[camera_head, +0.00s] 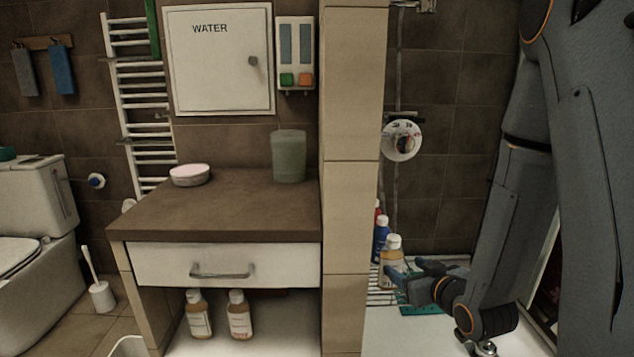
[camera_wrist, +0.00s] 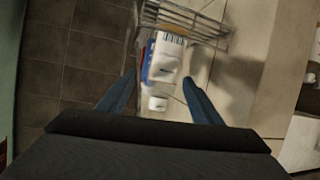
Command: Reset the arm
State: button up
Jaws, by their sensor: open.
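My gripper (camera_head: 408,277) is at the lower right in the head view, low in front of the shelf with bottles, my arm folded down to it from the right. In the wrist view my gripper (camera_wrist: 160,98) shows two blue fingers spread apart with nothing held between them. An amber bottle with a white cap (camera_head: 391,262) stands beside the fingers in the head view; whether they touch it I cannot tell. A white-labelled bottle (camera_wrist: 166,58) shows beyond the fingertips in the wrist view.
A blue bottle (camera_head: 380,240) stands behind the amber one. A wire rack (camera_wrist: 185,22) shows in the wrist view. A tiled pillar (camera_head: 352,190) separates my arm from the brown counter (camera_head: 240,205), which bears a green cup (camera_head: 288,157) and a pink-topped round dish (camera_head: 190,175).

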jog(key=shift+s+d+f+g+h, duration=0.1)
jog(key=shift+s+g+h, duration=0.15)
jog(key=shift+g, duration=0.45)
jog(key=s+a+r+m+g+h, duration=0.25)
jog(key=s+g, duration=0.65)
jog(key=s, duration=0.7)
jog(key=s+a+r+n+g+y+p, duration=0.1)
jog(key=s+a+r+n+g, duration=0.15)
jog(key=s+a+r, duration=0.65)
jog(key=s+d+r+m+p, duration=0.2)
jog(key=d+r+p, duration=0.3)
jog(key=p, duration=0.9)
jog(key=d+m, duration=0.1)
jog(key=d, duration=0.1)
jog(key=shift+d+r+g+h+p, duration=0.3)
jog(key=shift+r+g+p, duration=0.05)
jog(key=shift+r, duration=0.05)
